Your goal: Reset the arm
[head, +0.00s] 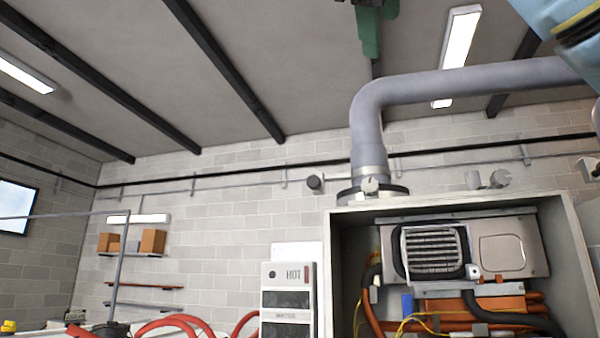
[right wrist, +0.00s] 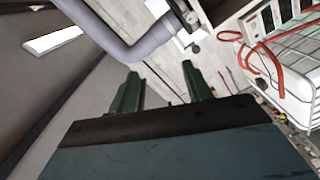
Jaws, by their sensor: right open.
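My right gripper (head: 369,30) shows as a green finger hanging at the top edge of the head view, partly cut off by the frame. In the right wrist view its two green fingers (right wrist: 160,80) stand apart with nothing between them, so it is open and empty. A blue part of my arm (head: 568,20) fills the top right corner of the head view. My left gripper is in neither view.
A grey pipe (head: 460,84) bends down onto an open heater cabinet (head: 337,270) at the lower right. A white HOT unit (head: 288,297) stands beside it. Shelves with boxes (head: 152,241) hang on the brick wall.

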